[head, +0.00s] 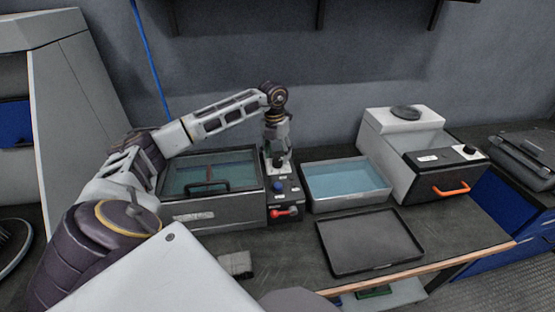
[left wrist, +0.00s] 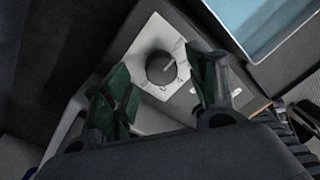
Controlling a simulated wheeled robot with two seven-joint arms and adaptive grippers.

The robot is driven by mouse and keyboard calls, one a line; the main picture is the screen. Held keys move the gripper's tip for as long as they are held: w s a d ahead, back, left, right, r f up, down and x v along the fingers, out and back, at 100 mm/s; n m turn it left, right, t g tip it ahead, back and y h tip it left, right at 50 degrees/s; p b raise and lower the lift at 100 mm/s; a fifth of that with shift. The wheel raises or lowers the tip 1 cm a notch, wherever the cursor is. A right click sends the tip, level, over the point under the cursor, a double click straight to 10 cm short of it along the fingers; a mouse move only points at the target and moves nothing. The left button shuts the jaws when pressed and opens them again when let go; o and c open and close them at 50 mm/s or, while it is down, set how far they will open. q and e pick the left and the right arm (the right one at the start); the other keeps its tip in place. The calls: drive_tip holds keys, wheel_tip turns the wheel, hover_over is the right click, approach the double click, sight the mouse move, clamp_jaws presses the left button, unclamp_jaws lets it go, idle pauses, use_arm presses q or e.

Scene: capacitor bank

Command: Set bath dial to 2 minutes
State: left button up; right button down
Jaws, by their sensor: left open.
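The bath dial (left wrist: 161,68) is a dark round knob on a white plate (left wrist: 150,40) with small printed marks at its right side. I cannot read the marks or the setting. The plate tops a narrow dark control box (head: 286,207) in the head view, where my gripper largely covers the dial. My left gripper (head: 277,150) points down over the box. In the left wrist view its green-padded fingers (left wrist: 164,76) are open, one on each side of the dial, with nothing between them gripped. I cannot tell how far above the dial they are. My right gripper is out of view.
The control box also carries a dark blue knob (head: 278,187) and a red lever (head: 284,212). A lidded bath (head: 215,213) stands to its left, an open water basin (head: 345,204) to its right. An empty black tray (head: 368,242) lies in front. A grey machine (head: 398,150) stands farther right.

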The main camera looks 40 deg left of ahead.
use_arm(q)
drive_tip(key=shift+f, duration=1.25)
drive_tip(key=shift+c, duration=0.5)
drive_tip(key=c, duration=0.9)
drive_tip(key=shift+c, duration=0.2)
